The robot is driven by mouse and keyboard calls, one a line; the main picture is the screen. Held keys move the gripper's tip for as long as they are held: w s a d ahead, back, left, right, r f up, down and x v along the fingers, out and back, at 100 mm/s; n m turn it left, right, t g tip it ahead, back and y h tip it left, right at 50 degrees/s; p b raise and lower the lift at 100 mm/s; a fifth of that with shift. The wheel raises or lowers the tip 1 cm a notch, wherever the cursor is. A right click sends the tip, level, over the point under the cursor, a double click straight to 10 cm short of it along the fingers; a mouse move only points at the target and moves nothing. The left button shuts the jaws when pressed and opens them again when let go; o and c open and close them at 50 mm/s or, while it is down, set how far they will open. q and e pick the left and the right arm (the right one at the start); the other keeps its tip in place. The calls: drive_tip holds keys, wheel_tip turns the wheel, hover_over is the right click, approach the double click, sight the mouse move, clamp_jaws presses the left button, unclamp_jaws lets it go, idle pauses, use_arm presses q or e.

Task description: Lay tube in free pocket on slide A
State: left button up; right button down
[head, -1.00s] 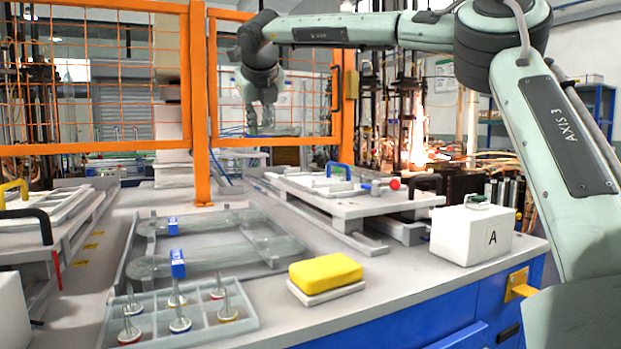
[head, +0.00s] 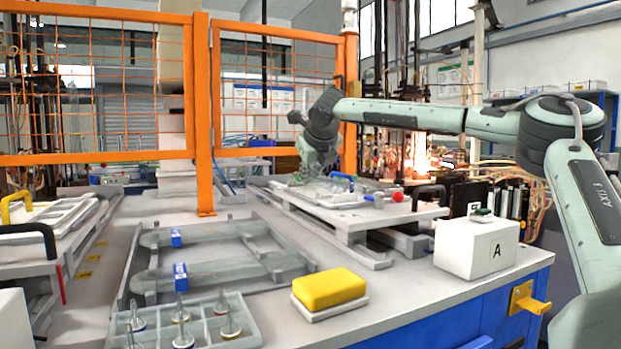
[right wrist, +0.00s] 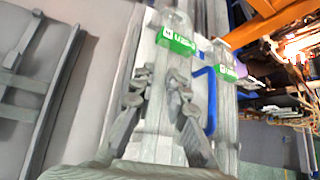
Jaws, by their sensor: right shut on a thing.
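My right gripper (head: 312,174) is low over the far part of slide A (head: 352,222), a white plate with a blue handle (head: 342,177). In the right wrist view my right gripper (right wrist: 160,92) is shut on a clear glass tube with a green label (right wrist: 178,40). The tube lies lengthwise along the slide; I cannot tell whether it touches the pocket. A second clear tube with a green label (right wrist: 224,68) lies beside it, nearer the blue handle. My left gripper is not in view.
A grey tray (head: 122,290) at left holds two clear tubes with blue labels. A compartment tray (head: 250,325) holds several small pins. A yellow sponge (head: 328,288) and a white box marked A (head: 475,247) stand in front. An orange mesh fence (head: 203,120) rises behind.

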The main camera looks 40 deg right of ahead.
drive_tip(key=shift+f, duration=0.6)
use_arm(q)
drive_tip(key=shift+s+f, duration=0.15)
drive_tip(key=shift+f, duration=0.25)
